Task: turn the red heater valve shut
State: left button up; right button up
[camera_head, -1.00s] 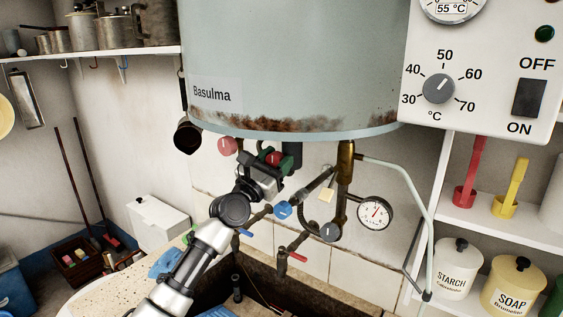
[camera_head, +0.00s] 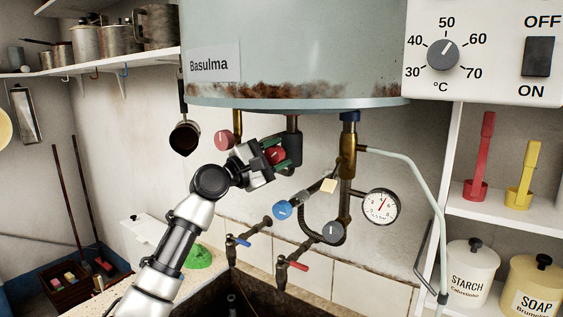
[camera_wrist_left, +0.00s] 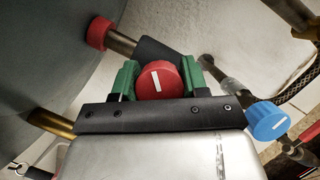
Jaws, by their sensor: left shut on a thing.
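The red heater valve (camera_head: 275,155) is a round red knob on a dark pipe under the grey boiler (camera_head: 300,50). My left gripper (camera_head: 272,152) is shut on it from the front left. In the left wrist view, the red knob (camera_wrist_left: 161,80) sits between the green finger pads (camera_wrist_left: 160,78), one on each side. A white line on its face stands nearly upright, leaning slightly. The boiler's brass and dark pipes lie behind it. My right gripper is not in view.
A blue knob (camera_head: 282,210), a black-handled valve (camera_head: 333,232) and a pressure gauge (camera_head: 381,206) sit to the lower right. Taps (camera_head: 281,272) stand over the stone trough (camera_head: 225,300). A ladle (camera_head: 185,138) hangs left.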

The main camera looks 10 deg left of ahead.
pick_arm(q)
jog(key=m+g+p, duration=0.1)
jog(key=m, duration=0.3)
jog(key=shift+g, duration=0.3)
jog(key=m+g+y+p, duration=0.1)
jog(key=m, duration=0.3)
jog(key=shift+p, duration=0.35)
jog(key=o, duration=0.9)
jog(key=shift+o, duration=0.2)
jog(key=shift+s, duration=0.1)
